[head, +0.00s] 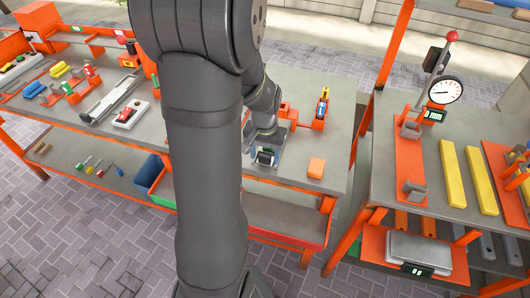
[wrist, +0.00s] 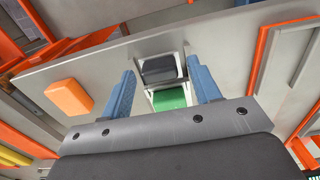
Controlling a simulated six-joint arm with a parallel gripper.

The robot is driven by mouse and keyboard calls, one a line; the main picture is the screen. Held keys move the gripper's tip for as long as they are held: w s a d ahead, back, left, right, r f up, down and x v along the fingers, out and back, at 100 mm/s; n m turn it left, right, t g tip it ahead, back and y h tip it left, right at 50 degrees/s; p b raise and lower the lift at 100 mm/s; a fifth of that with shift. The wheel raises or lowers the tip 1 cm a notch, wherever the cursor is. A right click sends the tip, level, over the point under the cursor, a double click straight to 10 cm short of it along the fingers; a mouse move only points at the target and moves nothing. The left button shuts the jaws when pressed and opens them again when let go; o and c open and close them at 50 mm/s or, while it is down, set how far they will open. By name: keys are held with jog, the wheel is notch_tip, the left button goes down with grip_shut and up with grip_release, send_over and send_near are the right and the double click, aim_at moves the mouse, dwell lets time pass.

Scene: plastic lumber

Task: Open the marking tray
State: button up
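My gripper (wrist: 161,72) has its two blue fingers spread apart. Between them in the wrist view is a small pale frame with a dark grey block (wrist: 159,69) and a green surface (wrist: 169,98). The fingers stand on either side of it, and I cannot tell whether they touch it. In the head view my gripper (head: 266,155) is low at the front of the grey bench, partly behind my arm. No part is clearly marked as the marking tray. A red-fronted tray or shelf (head: 290,217) lies under the bench, its left part hidden by my arm.
An orange block (head: 316,168) lies on the grey bench (head: 335,140) right of my gripper, and also shows in the wrist view (wrist: 69,97). A red holder with a small tool (head: 321,113) stands behind. A separate bench with a dial gauge (head: 445,91) is at right.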

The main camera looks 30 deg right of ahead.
notch_tip(320, 180, up, 17)
jog(key=shift+r, duration=0.2)
dwell(0.6)
dwell(0.4)
notch_tip(320, 180, down, 18)
jog(key=shift+r, duration=0.25)
dwell(0.5)
